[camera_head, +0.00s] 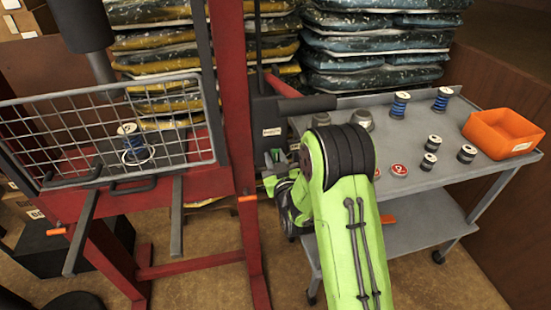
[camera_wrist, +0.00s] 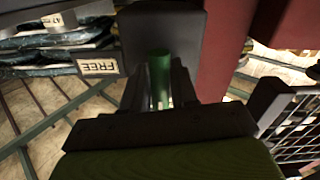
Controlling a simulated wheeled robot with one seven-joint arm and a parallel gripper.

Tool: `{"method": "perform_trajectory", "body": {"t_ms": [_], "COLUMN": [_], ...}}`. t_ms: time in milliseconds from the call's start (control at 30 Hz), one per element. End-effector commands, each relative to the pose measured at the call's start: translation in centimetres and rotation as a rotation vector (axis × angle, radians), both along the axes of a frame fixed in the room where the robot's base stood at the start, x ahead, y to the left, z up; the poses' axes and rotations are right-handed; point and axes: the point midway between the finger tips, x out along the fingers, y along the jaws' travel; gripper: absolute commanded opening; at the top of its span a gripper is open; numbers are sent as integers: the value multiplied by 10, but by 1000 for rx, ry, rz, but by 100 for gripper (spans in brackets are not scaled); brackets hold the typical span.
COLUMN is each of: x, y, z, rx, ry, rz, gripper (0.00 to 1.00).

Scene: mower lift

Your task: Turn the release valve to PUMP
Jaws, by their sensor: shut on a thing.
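The release valve's green knob (camera_wrist: 160,68) stands out from a dark pump block (camera_wrist: 188,30) in the wrist view. My gripper (camera_wrist: 161,88) is shut on it, with one dark finger on each side. A label reading FREE (camera_wrist: 99,67), upside down in the picture, sits left of the knob. No PUMP label shows, and I cannot tell which way the valve points. In the head view my gripper (camera_head: 272,165) is at the dark pump body (camera_head: 268,108) beside the red press frame; my arm partly hides this spot.
The red press frame (camera_head: 232,120) with a wire guard (camera_head: 105,130) stands at left. A grey cart (camera_head: 450,185) with several springs, small cylinders and an orange bin (camera_head: 502,133) stands close at right. Stacked bags (camera_head: 375,45) fill the back. A pump handle (camera_head: 285,88) juts above my gripper.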

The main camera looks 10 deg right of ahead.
Motion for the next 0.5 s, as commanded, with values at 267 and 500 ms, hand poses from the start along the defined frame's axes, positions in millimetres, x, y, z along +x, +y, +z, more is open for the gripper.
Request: {"method": "perform_trajectory", "body": {"t_ms": [267, 500], "x": [0, 0], "y": [0, -1], "z": [0, 0], "rx": [-48, -50], "ry": [-1, -2], "rz": [-1, -1], "gripper": [0, 0]}}
